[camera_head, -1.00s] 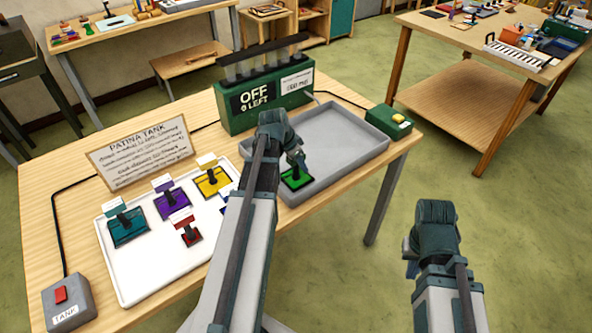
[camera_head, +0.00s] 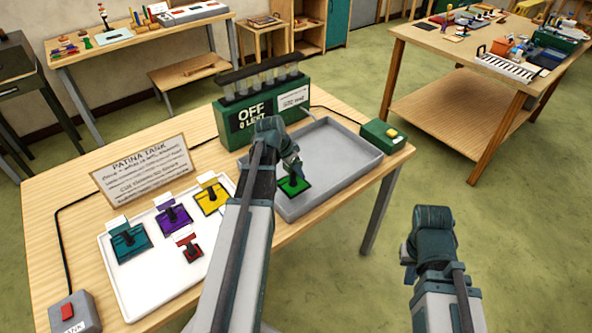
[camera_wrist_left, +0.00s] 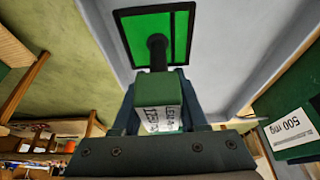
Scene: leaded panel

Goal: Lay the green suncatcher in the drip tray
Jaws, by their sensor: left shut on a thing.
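The green suncatcher (camera_head: 294,187) is a dark-framed green square with a dark upright stem. It is at the front left part of the grey drip tray (camera_head: 345,160). My left gripper (camera_head: 290,169) is shut on its handle from above. In the left wrist view the green pane (camera_wrist_left: 157,38) lies over the grey tray floor (camera_wrist_left: 232,50), with a lettered tag block between my fingers. I cannot tell whether the pane touches the floor. My right gripper (camera_head: 408,263) hangs off the table at the right; its fingers are mostly hidden.
A white tray (camera_head: 140,290) at left holds teal, purple, yellow and red suncatchers. A green dispenser box (camera_head: 260,112) reading OFF stands behind the drip tray. A green button box (camera_head: 387,135) is to its right. A "PATINA TANK" sign (camera_head: 144,170) stands behind the white tray.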

